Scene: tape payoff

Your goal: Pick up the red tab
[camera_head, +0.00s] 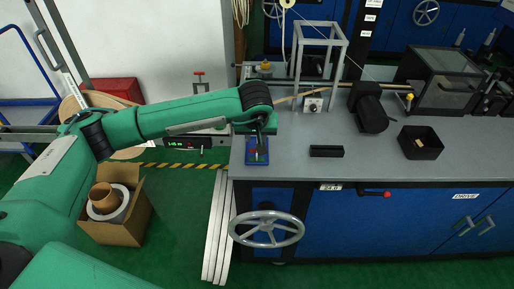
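My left gripper (261,139) hangs from the green arm that reaches in from the left. It points down over a small blue pad (262,159) at the left front of the grey bench top. A small red patch, which may be the red tab (254,149), shows on the pad just under and beside the fingers. The gripper is dark and small here, and the arm partly covers this spot. I cannot tell whether the fingers are open or touch the red patch. My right gripper is not in view.
The grey bench (290,168) holds a black bar (326,151), an open black bin (420,154), a dark motor-like unit (370,112) and a grey frame (339,58). A handwheel (266,229) and red-knobbed lever (387,194) stick out in front. A cardboard box (126,232) stands on the floor.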

